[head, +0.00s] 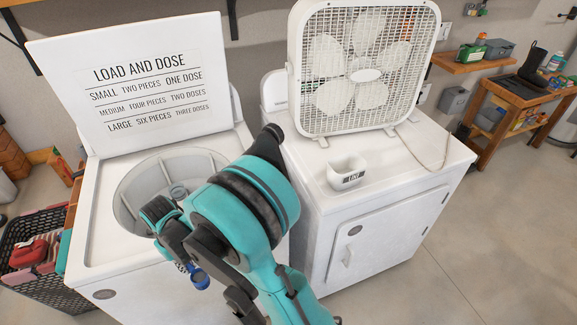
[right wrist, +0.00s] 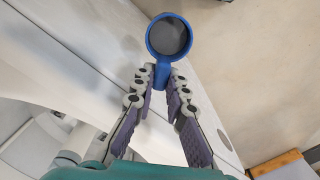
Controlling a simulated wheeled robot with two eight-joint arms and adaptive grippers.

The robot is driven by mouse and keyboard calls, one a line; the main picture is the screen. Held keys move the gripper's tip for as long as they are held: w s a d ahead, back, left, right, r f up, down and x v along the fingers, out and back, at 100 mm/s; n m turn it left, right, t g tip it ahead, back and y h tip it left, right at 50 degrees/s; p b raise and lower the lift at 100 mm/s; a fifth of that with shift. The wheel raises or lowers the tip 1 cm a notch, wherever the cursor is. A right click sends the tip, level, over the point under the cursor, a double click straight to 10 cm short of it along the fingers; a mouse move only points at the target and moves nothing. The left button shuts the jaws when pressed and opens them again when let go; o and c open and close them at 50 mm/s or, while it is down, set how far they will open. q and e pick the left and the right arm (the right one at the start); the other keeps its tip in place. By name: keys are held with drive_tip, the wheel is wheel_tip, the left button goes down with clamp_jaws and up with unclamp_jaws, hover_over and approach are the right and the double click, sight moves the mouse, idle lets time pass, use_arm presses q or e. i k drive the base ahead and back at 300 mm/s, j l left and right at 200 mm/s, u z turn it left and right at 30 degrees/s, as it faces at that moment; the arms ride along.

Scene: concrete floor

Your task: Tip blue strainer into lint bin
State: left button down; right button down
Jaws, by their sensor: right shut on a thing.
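The blue strainer (right wrist: 151,39) is a round blue ring with a short handle, and grey matter fills its middle. It also shows low in the head view (head: 201,281), partly covered by my arm. My right gripper (right wrist: 160,78) is shut on the strainer's handle, with the ring beyond the fingertips. In the head view the right gripper (head: 187,266) is in front of the open washer's front edge, mostly hidden by my arm. The lint bin (head: 345,178) is a small white open container with a dark label, on the dryer top, right of and apart from the strainer. My left gripper is out of view.
A white box fan (head: 366,70) stands on the dryer (head: 415,160) behind the bin, its cord lying to the right. The washer's raised lid (head: 135,80) stands behind its open drum. A black basket (head: 40,285) is at left. Bare dryer top surrounds the bin.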

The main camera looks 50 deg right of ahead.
sight(344, 171)
drive_tip(key=k+l, duration=0.2)
drive_tip(key=l, duration=0.15)
drive_tip(key=k+l, duration=0.2)
drive_tip(key=l, duration=0.15)
drive_tip(key=k+l, duration=0.15)
drive_tip(key=l, duration=0.25)
drive_tip(key=k+l, duration=0.2)
drive_tip(key=l, duration=0.15)
drive_tip(key=k+l, duration=0.2)
drive_tip(key=l, duration=0.15)
drive_tip(key=k+l, duration=0.2)
drive_tip(key=l, duration=0.15)
